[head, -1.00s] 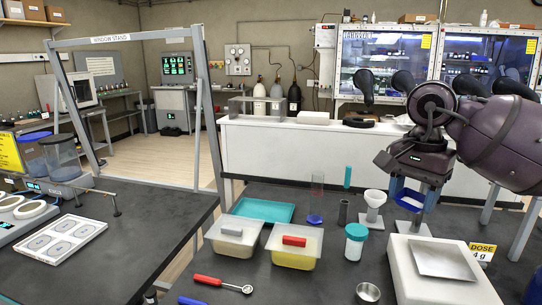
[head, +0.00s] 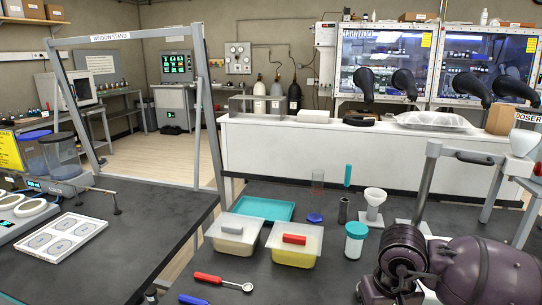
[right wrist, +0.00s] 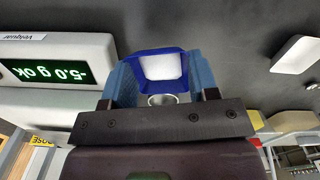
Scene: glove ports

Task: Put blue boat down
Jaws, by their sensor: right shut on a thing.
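The blue boat (right wrist: 178,89) is between the blue-grey fingers of my right gripper (right wrist: 162,68) in the right wrist view. The gripper is shut on it. The boat has a white patch inside; I cannot tell whether this is contents or its floor. Whether the boat touches the surface below is unclear. In the head view my right arm is low at the bottom right and hides the gripper, the boat and most of the balance. In the right wrist view the balance (right wrist: 60,75), with a green display reading -5.0 g ok, stands left of the boat. My left gripper is out of view.
A teal-capped jar (head: 355,241), a white funnel on a stand (head: 375,200) and a dark cylinder (head: 343,211) stand left of my right arm. Two lidded tubs (head: 235,235) and a teal tray (head: 263,209) are further left. A red-handled spoon (head: 222,283) lies in front.

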